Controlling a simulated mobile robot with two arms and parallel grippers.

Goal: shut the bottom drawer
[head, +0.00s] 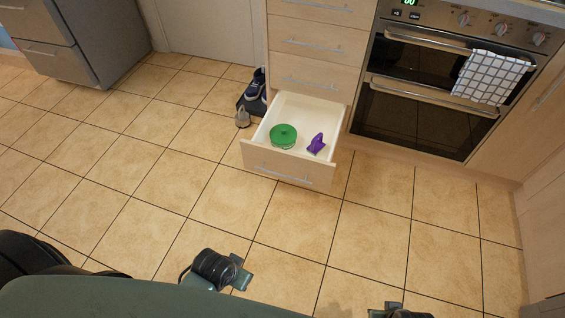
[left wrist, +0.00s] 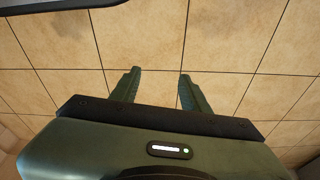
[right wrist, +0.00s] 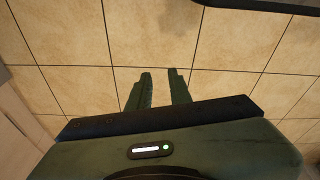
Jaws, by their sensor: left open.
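The bottom drawer (head: 262,166) is pulled well out of the pale wood cabinet, its white inside showing and its front facing me. A bar handle runs across its front. A green round lidded container (head: 283,135) and a purple object (head: 316,143) lie in it. My left gripper (head: 242,275) is above the floor, in front of the drawer and apart from it. In the left wrist view its fingers (left wrist: 158,84) are spread and empty over tiles. My right gripper, partly seen at the head view's bottom edge, has its fingers (right wrist: 160,80) slightly apart and empty.
Closed drawers (head: 318,46) sit above the open one. An oven (head: 420,100) with a checked towel (head: 489,76) stands to the right. Shoes (head: 256,88) lie on the floor left of the drawer. The tiled floor between me and the drawer is clear.

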